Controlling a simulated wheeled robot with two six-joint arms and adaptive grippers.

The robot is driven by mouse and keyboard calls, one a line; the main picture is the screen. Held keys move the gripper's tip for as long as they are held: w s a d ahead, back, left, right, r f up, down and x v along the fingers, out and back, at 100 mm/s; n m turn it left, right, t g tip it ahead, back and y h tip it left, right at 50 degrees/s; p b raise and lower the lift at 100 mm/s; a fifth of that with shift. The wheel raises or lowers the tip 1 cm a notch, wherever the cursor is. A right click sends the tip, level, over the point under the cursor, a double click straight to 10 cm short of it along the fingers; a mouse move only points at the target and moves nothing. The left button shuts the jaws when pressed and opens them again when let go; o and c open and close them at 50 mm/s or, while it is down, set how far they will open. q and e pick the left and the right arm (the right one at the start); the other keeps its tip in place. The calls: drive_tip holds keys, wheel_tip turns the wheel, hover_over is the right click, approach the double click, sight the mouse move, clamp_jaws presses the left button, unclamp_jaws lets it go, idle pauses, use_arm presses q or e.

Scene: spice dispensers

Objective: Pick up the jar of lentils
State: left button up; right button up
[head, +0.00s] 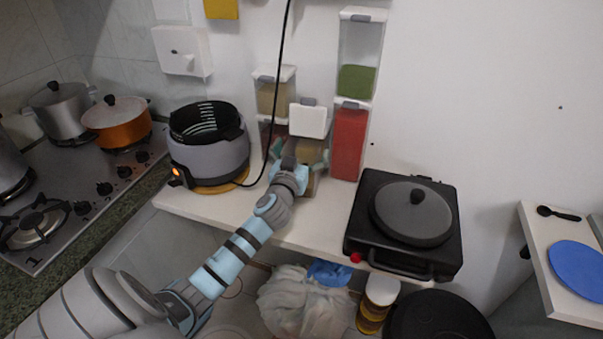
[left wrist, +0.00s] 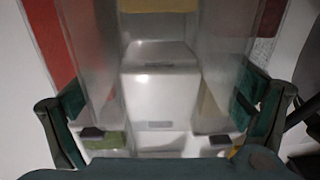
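Clear jars with white lids stand in stacks on the white shelf; I cannot read a label, so I cannot tell for certain which holds lentils. The front jar (head: 309,123) has a white lid and brownish-yellow contents low down, partly hidden by my gripper. My left gripper (head: 300,162) is at this jar, its fingers spread to either side. In the left wrist view the left gripper (left wrist: 160,105) is open, with clear jar walls and a white lid (left wrist: 160,90) between its fingers. Contact is not clear. My right gripper is not in view.
Left behind is a jar with tan contents (head: 272,98). On the right, a green-filled jar (head: 356,82) stands on a red-filled jar (head: 348,142). A grey cooker (head: 210,158) and black cable stand left; a black hotplate (head: 362,213) with a lidded pan stands right.

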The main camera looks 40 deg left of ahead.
use_arm(q)
drive_tip(key=c, duration=1.7)
drive_tip(key=shift+o, duration=0.2)
